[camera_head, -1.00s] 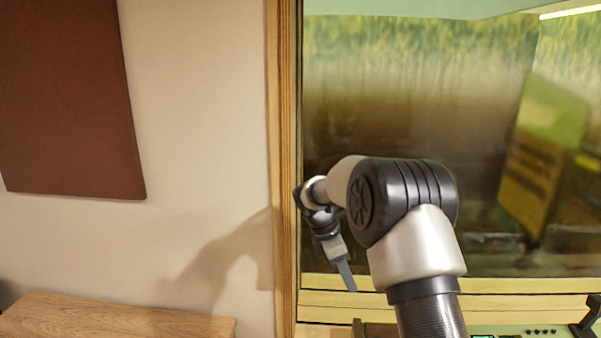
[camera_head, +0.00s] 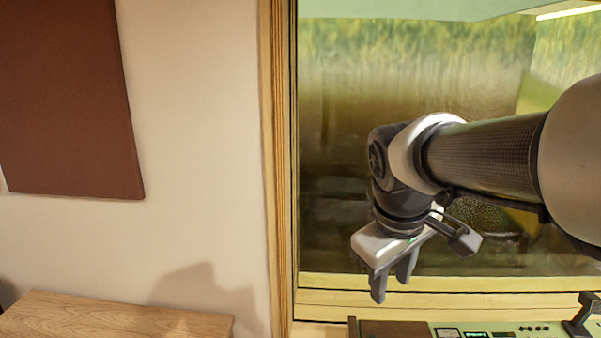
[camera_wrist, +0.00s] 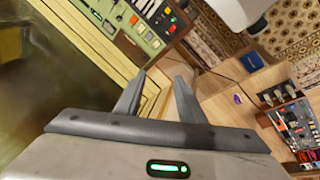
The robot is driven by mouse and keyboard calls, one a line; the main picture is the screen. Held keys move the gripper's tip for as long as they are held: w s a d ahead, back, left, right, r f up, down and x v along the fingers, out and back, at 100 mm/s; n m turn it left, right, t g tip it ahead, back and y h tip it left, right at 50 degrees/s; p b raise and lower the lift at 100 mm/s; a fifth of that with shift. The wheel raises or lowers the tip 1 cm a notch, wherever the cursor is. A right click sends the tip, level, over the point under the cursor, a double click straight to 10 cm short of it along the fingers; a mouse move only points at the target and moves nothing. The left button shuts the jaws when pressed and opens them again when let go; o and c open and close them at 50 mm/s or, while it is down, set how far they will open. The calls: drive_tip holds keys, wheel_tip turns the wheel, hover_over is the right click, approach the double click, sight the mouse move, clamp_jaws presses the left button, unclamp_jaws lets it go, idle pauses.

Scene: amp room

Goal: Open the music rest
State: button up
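I cannot make out a music rest for certain in either view. My gripper (camera_head: 392,287) hangs in front of the window in the head view, fingers pointing down, with a clear gap between them. In the wrist view my gripper (camera_wrist: 160,77) is also open, with nothing between its fingers. It is in the air, apart from everything around it.
A wooden top (camera_head: 110,319) stands at the lower left by the wall. A green-panelled console (camera_head: 490,330) lies below the window (camera_head: 340,120); the console also shows in the wrist view (camera_wrist: 128,22). A brown wall panel (camera_head: 65,100) hangs left. A patterned rug (camera_wrist: 292,30) is at upper right.

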drive_tip(key=s+m+t+y, duration=0.1)
drive_tip(key=s+m, duration=0.4)
drive_tip(key=s, duration=0.5)
drive_tip(key=shift+a+f+m+t, duration=0.25)
drive_tip(key=shift+f+m+t, duration=0.05)
drive_tip(key=shift+f, duration=0.05)
drive_tip(key=shift+s+a+f, duration=0.1)
drive_tip(key=shift+s+f, duration=0.1)
drive_tip(key=shift+s, duration=0.2)
drive_tip(key=m+b, duration=0.2)
drive_tip(key=b, duration=0.8)
hover_over(373, 337)
drive_tip(key=s, duration=0.7)
wheel_tip(373, 337, down, 31)
drive_tip(key=shift+g, duration=0.4)
drive_tip(key=x, duration=1.7)
drive_tip(key=shift+s+a+f, duration=0.1)
drive_tip(key=shift+a, duration=0.2)
drive_tip(key=shift+c, duration=0.2)
clamp_jaws()
